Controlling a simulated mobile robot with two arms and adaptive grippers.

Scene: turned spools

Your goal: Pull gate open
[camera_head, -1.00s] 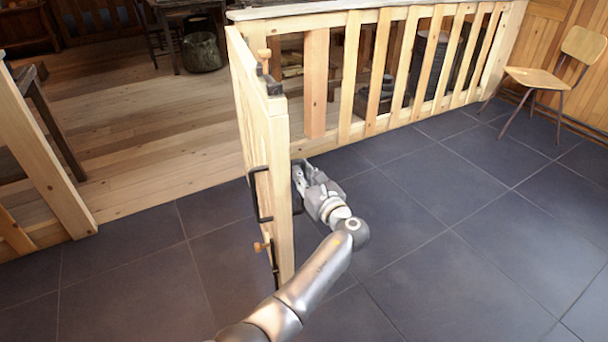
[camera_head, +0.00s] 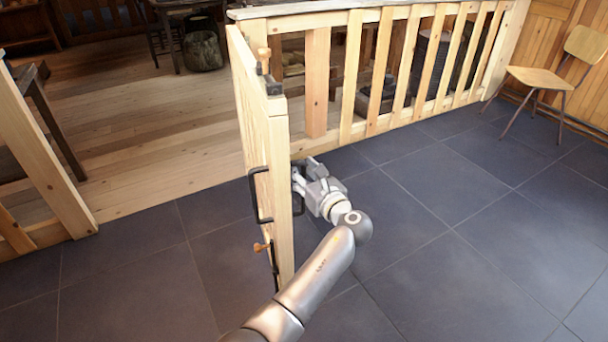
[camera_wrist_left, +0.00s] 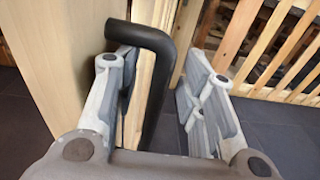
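The pale wooden gate (camera_head: 276,160) stands swung out over the dark tiles, seen almost edge-on in the head view. A black handle (camera_head: 255,190) is on its left face. Another black handle (camera_wrist_left: 152,95) on the face by my gripper fills the middle of the left wrist view. My left gripper (camera_head: 306,170) is at the gate's right side. In the wrist view its fingers (camera_wrist_left: 166,75) stand apart on either side of the handle, with a clear gap to the right finger. The gripper looks open around the handle, not clamped. My right gripper is not in view.
A slatted wooden railing (camera_head: 354,75) runs right from behind the gate. A wooden post (camera_head: 50,160) stands left of the wide opening. A wooden chair (camera_head: 553,75) is at the far right. The tiled floor (camera_head: 440,240) right of the gate is clear.

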